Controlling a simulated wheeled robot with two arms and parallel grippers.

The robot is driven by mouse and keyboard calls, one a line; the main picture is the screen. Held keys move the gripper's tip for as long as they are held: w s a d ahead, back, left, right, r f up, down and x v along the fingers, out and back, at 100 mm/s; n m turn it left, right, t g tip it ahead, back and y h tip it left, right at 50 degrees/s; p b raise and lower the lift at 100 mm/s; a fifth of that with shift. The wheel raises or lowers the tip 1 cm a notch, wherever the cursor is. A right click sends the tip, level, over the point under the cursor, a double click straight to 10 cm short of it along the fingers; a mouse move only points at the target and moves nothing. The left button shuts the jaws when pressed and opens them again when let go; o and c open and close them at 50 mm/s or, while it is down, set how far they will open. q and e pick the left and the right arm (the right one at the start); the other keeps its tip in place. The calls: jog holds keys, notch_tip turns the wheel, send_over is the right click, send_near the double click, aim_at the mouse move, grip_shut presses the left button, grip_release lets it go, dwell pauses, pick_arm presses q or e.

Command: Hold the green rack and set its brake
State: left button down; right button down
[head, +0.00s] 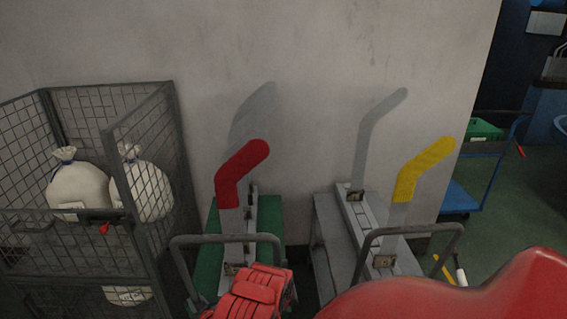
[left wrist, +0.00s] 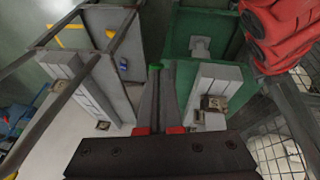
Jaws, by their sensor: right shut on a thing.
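The green rack (head: 270,218) stands against the wall, left of centre in the head view. A red sock-shaped board (head: 240,170) rises from it, and a grey bar handle (head: 180,265) runs across its front. My right gripper (head: 258,285) is shut on the right part of that handle. The green rack also shows in the left wrist view (left wrist: 203,28), with my red right gripper (left wrist: 285,30) at top right. My left gripper (left wrist: 160,75) points down between two racks; its fingers look close together, and their gap is unclear. I cannot make out the brake's state.
A grey rack (head: 330,230) with a yellow sock-shaped board (head: 422,168) stands right of the green rack. A wire cage (head: 145,105) with white sacks (head: 78,185) is at the left. A blue cart (head: 462,195) is at the right. A narrow gap separates the two racks.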

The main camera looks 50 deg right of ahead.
pick_arm(q)
jog(key=w+v, duration=0.1)
jog(key=v, duration=0.6)
jog(key=shift+s, duration=0.45)
jog(key=shift+a+r, duration=0.1)
pick_arm(e)
jog(key=c, duration=0.6)
grip_release()
